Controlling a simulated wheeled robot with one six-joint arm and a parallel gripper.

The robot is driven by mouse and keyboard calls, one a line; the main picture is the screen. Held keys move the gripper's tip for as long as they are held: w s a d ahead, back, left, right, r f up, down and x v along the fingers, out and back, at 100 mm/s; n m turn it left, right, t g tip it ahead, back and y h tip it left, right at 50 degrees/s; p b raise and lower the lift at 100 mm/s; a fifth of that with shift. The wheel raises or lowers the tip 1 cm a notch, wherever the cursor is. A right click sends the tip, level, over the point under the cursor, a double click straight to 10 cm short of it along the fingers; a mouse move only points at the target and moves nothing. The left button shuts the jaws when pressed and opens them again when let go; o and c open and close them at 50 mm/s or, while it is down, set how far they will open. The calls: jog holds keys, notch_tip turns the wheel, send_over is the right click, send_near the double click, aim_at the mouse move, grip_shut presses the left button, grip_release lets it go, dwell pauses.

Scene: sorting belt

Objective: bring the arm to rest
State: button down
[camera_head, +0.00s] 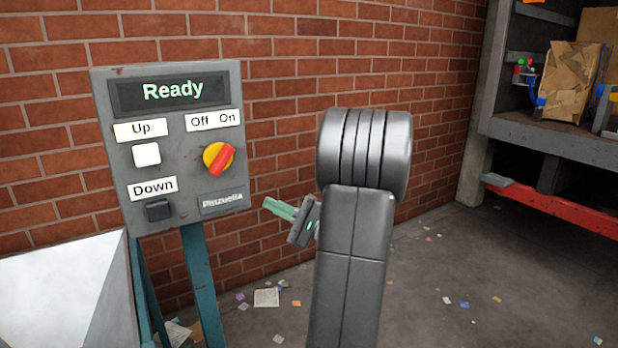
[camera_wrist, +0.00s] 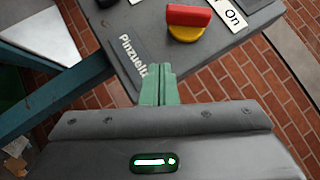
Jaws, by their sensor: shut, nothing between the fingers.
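My gripper (camera_head: 279,208) has green fingers and is shut and empty. In the head view it points left toward the lower right of a grey control panel (camera_head: 180,180); my dark arm hides part of the wrist. In the wrist view the shut fingers (camera_wrist: 160,84) lie together in front of the panel's edge (camera_wrist: 195,62). I cannot tell whether they touch it. The panel's display reads "Ready". It has a white Up button (camera_head: 146,155), a dark Down button (camera_head: 158,210) and a red-and-yellow Off/On knob (camera_head: 219,158), which also shows in the wrist view (camera_wrist: 188,18).
The panel stands on teal legs (camera_head: 203,285) before a brick wall (camera_head: 280,60). A pale sloped surface (camera_head: 60,290) is at lower left. A grey shelf (camera_head: 550,140) with a brown package (camera_head: 570,80) and a red rail (camera_head: 550,207) is at right. Paper scraps litter the open floor.

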jog(key=w+a+r+n+g+h+p, duration=0.15)
jog(key=a+r+n+h+p, duration=0.35)
jog(key=a+r+p, duration=0.55)
jog(key=d+r+n+h+p, duration=0.4)
jog(key=d+r+p, duration=0.2)
jog(key=d+p, duration=0.2)
jog(key=shift+w+d+p, duration=0.3)
jog(key=shift+w+d, duration=0.1)
jog(key=shift+d, duration=0.85)
jog(key=shift+a, duration=0.1)
